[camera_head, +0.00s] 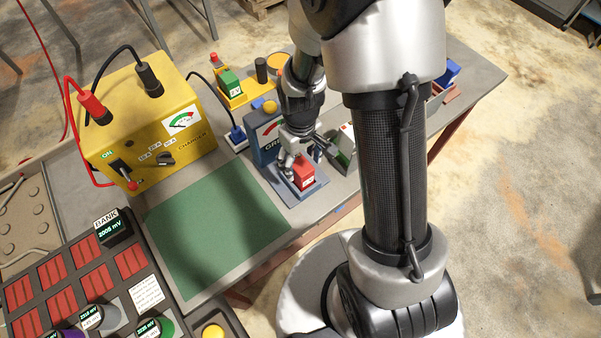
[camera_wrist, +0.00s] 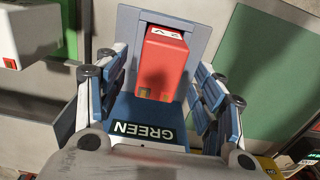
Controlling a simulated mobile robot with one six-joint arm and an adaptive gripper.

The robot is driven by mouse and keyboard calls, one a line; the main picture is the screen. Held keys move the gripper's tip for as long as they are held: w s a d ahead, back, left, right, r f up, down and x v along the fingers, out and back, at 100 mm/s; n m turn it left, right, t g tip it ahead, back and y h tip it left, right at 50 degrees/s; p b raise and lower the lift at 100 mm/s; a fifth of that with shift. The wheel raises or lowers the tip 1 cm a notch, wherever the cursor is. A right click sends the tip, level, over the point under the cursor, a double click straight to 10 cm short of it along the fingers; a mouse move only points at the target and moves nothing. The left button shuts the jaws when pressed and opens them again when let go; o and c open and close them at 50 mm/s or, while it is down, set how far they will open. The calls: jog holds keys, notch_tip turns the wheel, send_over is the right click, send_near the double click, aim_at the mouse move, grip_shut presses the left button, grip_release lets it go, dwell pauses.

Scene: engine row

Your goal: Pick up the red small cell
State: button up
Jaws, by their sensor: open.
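The red small cell (camera_head: 304,178) is a small red block with a pale marked face. It stands on the grey-blue base of a blue tester (camera_head: 266,146) with a dial. In the wrist view the red small cell (camera_wrist: 163,65) sits in the middle, above the tester's GREEN label (camera_wrist: 143,131). My gripper (camera_head: 301,155) is over the cell, pointing down. In the wrist view my gripper (camera_wrist: 163,82) is open, with one finger on each side of the cell. Visible gaps separate the fingers from it. The cell's lower part is hard to see.
A yellow charger (camera_head: 150,125) with red and black leads stands left. A green mat (camera_head: 215,228) lies clear in front. A dark bank (camera_head: 75,275) is at lower left. A green cell (camera_head: 229,82) sits on a yellow stand behind. A white-and-green cell (camera_wrist: 30,38) is close left.

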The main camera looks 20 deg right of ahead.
aim_at(300, 164)
notch_tip(300, 164, down, 3)
jog(key=shift+f+b, duration=0.1)
jog(key=shift+b, duration=0.25)
jog(key=shift+c, duration=0.2)
grip_shut()
dwell(0.4)
